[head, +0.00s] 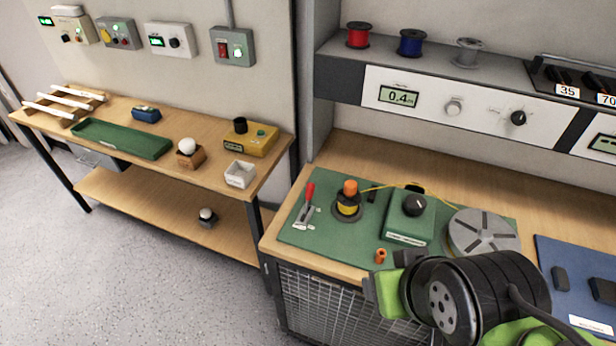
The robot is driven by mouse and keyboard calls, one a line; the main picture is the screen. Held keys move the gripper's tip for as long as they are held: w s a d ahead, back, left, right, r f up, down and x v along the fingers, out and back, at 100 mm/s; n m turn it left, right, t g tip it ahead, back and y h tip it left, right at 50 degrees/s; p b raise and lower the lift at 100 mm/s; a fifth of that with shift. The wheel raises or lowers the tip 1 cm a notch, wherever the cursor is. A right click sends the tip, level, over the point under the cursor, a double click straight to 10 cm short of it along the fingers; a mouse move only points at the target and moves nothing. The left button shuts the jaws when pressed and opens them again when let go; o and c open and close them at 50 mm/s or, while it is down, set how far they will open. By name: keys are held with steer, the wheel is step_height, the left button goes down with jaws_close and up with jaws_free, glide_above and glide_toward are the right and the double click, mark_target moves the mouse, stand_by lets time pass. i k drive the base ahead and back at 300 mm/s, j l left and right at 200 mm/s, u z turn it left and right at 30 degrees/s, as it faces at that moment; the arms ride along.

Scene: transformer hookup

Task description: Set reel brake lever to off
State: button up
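The reel brake lever appears to be the small lever with a red handle (309,192) at the left end of the green mat (345,256). Its handle points up and away from a grey metal base, with small white labels beside it too small to read. Right of it stands a reel of yellow wire (348,206) with an orange top. My gripper (386,287) is at the bottom right, in front of the bench edge and well apart from the lever. My black and green arm parts hide most of it, so its fingers cannot be made out clearly.
A green box with a black knob (407,216), a grey slotted disc (482,233) and a small copper-coloured piece (380,256) share the mat. A blue mat (570,255) lies to the right. The shelf panel (465,106) overhangs behind. Open floor lies to the left.

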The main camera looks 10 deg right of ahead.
mark_target(310, 187)
steer(key=i+j+u, duration=0.1)
steer(key=u, duration=0.3)
steer(key=i+j+u, duration=0.1)
steer(key=j+u, duration=0.25)
steer(key=i+u, duration=0.1)
steer(key=u, duration=0.3)
